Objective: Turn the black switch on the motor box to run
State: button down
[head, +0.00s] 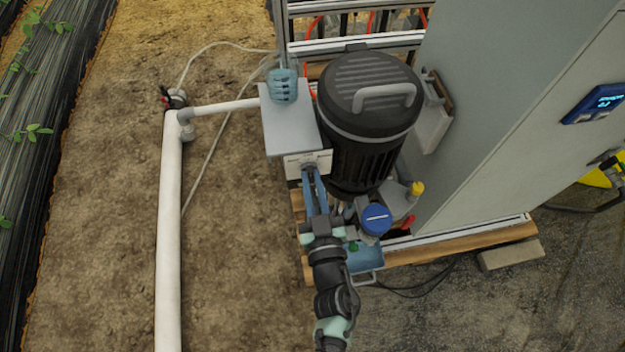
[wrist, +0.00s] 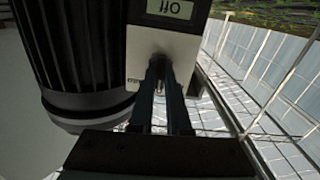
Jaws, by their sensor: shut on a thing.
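The motor box (head: 288,132) is a grey box with a white front panel, beside the big black motor (head: 368,110). My gripper (head: 310,175) reaches the panel from the front. In the wrist view its two dark fingers (wrist: 166,75) are closed around the black switch on the panel. The switch is mostly hidden between the fingers, so I cannot tell its angle.
A tall grey cabinet (head: 500,110) rises further right. A white pipe (head: 168,230) runs along the bare soil at left.

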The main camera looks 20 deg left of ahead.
jog(key=n, duration=0.4)
jog(key=shift+n, duration=0.3)
jog(key=shift+s+a+n, duration=0.1)
jog(key=shift+n, duration=1.7)
jog(key=c, duration=0.9)
grip_release()
jog(key=v, duration=1.3)
